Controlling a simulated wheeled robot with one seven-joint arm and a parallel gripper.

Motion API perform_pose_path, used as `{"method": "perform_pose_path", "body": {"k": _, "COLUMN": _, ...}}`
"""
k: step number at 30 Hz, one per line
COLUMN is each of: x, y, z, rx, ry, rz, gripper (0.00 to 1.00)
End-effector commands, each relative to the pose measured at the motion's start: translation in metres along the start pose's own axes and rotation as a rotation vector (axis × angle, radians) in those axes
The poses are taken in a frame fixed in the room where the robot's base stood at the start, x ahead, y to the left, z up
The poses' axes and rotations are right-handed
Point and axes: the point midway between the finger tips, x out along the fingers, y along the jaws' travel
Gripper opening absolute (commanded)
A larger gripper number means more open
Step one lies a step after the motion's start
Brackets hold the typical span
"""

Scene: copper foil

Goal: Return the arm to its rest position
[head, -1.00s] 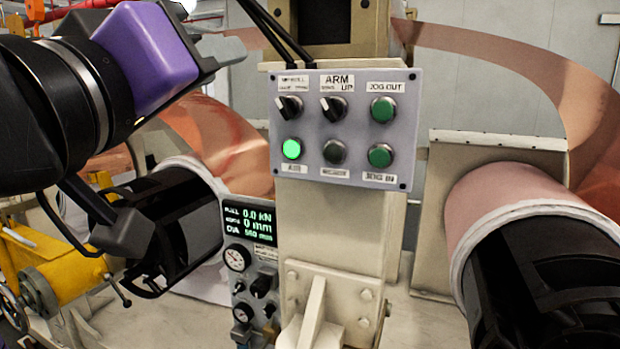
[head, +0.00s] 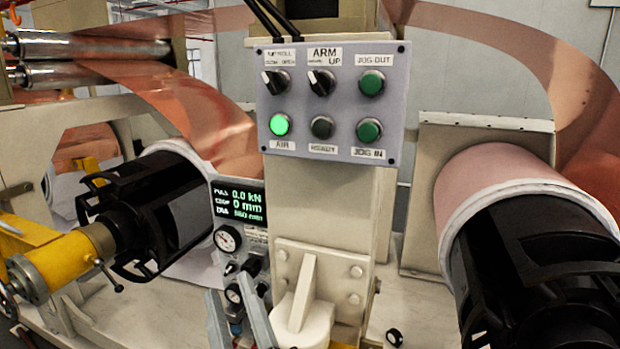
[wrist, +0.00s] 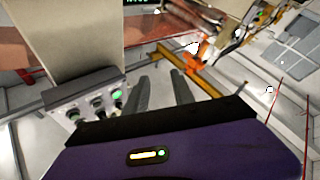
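My gripper (head: 228,296) shows only as two grey fingertips at the bottom of the head view, below the control panel (head: 333,152). In the wrist view my gripper (wrist: 161,82) has its two dark fingers apart, with nothing between them. My purple wrist housing fills the bottom of that view. The control panel also shows at the left of the wrist view (wrist: 62,99), apart from the fingers. Most of my arm is outside the head view.
The panel sits on a cream column (head: 310,212). A display (head: 238,204) and gauges stand left of it. A black-cored roll (head: 160,205) with a yellow shaft end (head: 58,265) is at left. A pink-faced roll (head: 497,185) is at right. Copper foil (head: 192,95) sweeps behind.

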Motion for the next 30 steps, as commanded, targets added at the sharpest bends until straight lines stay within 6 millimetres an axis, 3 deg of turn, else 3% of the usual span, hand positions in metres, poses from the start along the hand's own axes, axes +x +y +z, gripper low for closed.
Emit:
{"method": "perform_pose_path", "body": {"k": 1, "x": -0.021, "y": 0.003, "z": 0.019, "rx": 0.019, "ry": -0.019, "rz": -0.009, "gripper": 0.30}}
{"method": "perform_pose_path", "body": {"k": 3, "x": -0.046, "y": 0.007, "z": 0.036, "rx": 0.052, "ry": -0.032, "rz": -0.015, "gripper": 0.30}}
{"method": "perform_pose_path", "body": {"k": 12, "x": -0.160, "y": 0.034, "z": 0.092, "rx": 0.193, "ry": -0.126, "rz": 0.007, "gripper": 0.30}}
{"method": "perform_pose_path", "body": {"k": 18, "x": -0.237, "y": 0.055, "z": 0.112, "rx": 0.276, "ry": -0.220, "rz": 0.063, "gripper": 0.30}}
{"method": "perform_pose_path", "body": {"k": 30, "x": -0.390, "y": 0.081, "z": 0.130, "rx": 0.383, "ry": -0.521, "rz": 0.225, "gripper": 0.30}}
